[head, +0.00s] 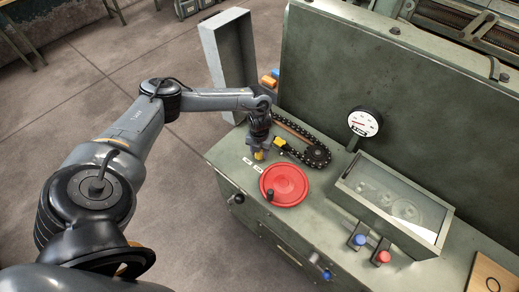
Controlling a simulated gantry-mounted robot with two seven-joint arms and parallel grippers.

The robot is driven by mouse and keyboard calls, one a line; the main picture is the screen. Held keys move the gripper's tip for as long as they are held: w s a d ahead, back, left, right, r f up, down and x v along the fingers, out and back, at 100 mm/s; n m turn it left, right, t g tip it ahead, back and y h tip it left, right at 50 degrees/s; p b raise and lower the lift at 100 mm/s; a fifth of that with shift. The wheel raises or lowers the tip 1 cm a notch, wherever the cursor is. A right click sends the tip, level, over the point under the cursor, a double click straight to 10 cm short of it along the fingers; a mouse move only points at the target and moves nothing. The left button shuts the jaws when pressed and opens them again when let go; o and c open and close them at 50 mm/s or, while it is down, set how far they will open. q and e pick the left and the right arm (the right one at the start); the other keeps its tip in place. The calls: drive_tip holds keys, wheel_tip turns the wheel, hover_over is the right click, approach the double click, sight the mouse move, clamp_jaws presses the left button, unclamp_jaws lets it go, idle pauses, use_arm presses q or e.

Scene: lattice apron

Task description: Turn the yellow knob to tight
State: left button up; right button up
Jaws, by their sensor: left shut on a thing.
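The yellow knob (259,156) shows as a small yellow patch at the left end of the green bench top. My left gripper (258,150) comes down on it from above and is shut on it; the fingers hide much of the knob. Small white labels (247,161) lie on the bench just in front of the knob. Their text is too small to read, and I cannot tell how far the knob is turned. My right gripper is not in view.
A red handwheel (285,185) stands close in front of the knob. A chain with a sprocket (318,155) lies behind it. A dial gauge (363,122), a glass-topped box (392,204), a blue button (359,240) and a red button (383,257) are farther right.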

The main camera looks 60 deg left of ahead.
use_arm(q)
drive_tip(key=n+p, duration=0.2)
drive_tip(key=n, duration=0.1)
drive_tip(key=shift+r+n+p, duration=0.2)
drive_tip(key=shift+n+p, duration=0.1)
drive_tip(key=shift+p, duration=0.1)
drive_tip(key=n+p, duration=0.3)
drive_tip(key=n, duration=0.1)
drive_tip(key=n+p, duration=0.3)
drive_tip(key=n, duration=0.2)
drive_tip(key=shift+s, duration=0.1)
drive_tip(key=n+p, duration=0.2)
drive_tip(key=n, duration=0.1)
drive_tip(key=shift+n+p, duration=0.3)
drive_tip(key=shift+p, duration=0.05)
drive_tip(key=n+p, duration=0.2)
drive_tip(key=n, duration=0.2)
drive_tip(key=shift+d+n, duration=0.1)
drive_tip(key=shift+n, duration=0.2)
drive_tip(key=n+p, duration=0.2)
drive_tip(key=n, duration=0.2)
drive_tip(key=shift+f+p, duration=0.1)
drive_tip(key=shift+p, duration=0.2)
drive_tip(key=n+p, duration=0.1)
drive_tip(key=n, duration=0.4)
drive_tip(key=shift+p, duration=0.4)
drive_tip(key=shift+n+p, duration=0.65)
drive_tip(key=shift+n, duration=1.45)
drive_tip(key=shift+f, duration=0.1)
